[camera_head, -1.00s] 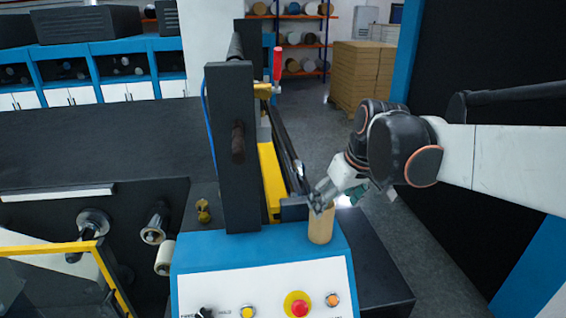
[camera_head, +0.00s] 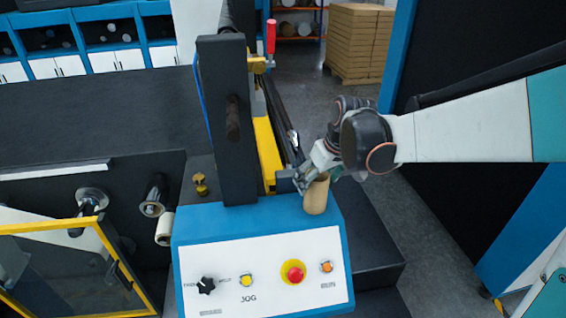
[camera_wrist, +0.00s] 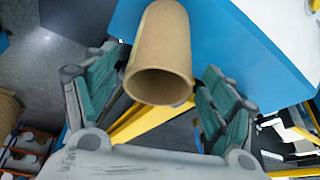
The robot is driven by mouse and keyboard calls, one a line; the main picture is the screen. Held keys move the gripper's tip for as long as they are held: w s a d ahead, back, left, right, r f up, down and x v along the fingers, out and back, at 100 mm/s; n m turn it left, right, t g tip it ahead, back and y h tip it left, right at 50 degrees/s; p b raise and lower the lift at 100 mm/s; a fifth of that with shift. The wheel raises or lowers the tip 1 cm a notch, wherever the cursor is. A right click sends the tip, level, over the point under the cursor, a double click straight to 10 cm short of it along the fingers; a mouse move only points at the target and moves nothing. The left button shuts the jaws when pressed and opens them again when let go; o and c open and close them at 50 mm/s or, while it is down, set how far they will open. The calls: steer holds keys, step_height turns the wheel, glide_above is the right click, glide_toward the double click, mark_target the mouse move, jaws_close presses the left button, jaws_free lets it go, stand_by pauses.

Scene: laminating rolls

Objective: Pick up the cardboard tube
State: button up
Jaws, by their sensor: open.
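The cardboard tube (camera_head: 316,196) is a short tan cylinder standing on top of the blue control console (camera_head: 262,213), near its back right corner. In the wrist view the tube (camera_wrist: 163,50) shows its open end towards the camera, between and just beyond the two green-padded fingers. My gripper (camera_head: 305,180) is at the tube's upper end in the head view. In the wrist view my gripper (camera_wrist: 158,105) is open, with a finger on each side of the tube and visible gaps to both.
A dark upright post (camera_head: 228,120) and a yellow bar (camera_head: 265,150) stand left of the tube. The console's front carries a red button (camera_head: 295,274) and other controls. Stacked cardboard boxes (camera_head: 357,42) stand at the back, beyond open floor.

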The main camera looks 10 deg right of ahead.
steer(key=shift+p+x, duration=0.35)
steer(key=shift+x, duration=2.1)
steer(key=shift+d, duration=0.1)
steer(key=c, duration=1.1)
